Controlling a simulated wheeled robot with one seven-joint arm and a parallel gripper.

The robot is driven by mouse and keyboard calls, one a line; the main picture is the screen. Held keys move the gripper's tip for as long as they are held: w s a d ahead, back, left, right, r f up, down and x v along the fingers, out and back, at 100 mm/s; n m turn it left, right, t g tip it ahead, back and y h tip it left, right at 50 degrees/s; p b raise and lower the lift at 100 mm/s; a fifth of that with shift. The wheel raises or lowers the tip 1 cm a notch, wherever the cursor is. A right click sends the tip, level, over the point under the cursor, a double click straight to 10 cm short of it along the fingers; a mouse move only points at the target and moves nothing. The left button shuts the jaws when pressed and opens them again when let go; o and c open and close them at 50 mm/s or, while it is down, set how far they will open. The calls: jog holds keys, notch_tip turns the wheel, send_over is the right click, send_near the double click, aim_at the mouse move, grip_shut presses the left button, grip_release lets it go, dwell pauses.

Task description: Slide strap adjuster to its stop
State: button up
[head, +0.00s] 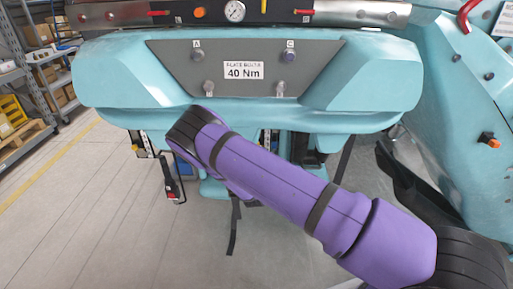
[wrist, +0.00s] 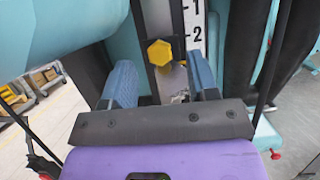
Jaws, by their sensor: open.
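In the wrist view a yellow six-sided knob (wrist: 159,52), which looks like the strap adjuster, sits on a dark vertical rail beside a white scale (wrist: 195,28) marked 1 and 2. My gripper (wrist: 160,78) is open, with one blue finger on each side below the knob. The knob shows between and beyond the fingertips; I cannot tell whether they touch it. In the head view my purple arm reaches under the teal seat body (head: 110,75), and my gripper is hidden behind it. The adjuster's stop cannot be made out.
A grey panel (head: 320,70) with a "40 Nm" label is above my arm. A black lever with a red part (head: 172,188) and a black strap (head: 234,225) hang below the seat. Shelves (head: 45,55) stand at the left. The floor (head: 90,200) at front left is clear.

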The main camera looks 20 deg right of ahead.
jog(key=shift+x, duration=1.4)
grip_shut()
jog(key=shift+f, duration=1.45)
grip_release()
jog(key=shift+s, duration=0.15)
jog(key=v, duration=1)
jog(key=shift+s, duration=0.25)
jog(key=shift+a+f, duration=0.1)
jog(key=shift+a, duration=0.05)
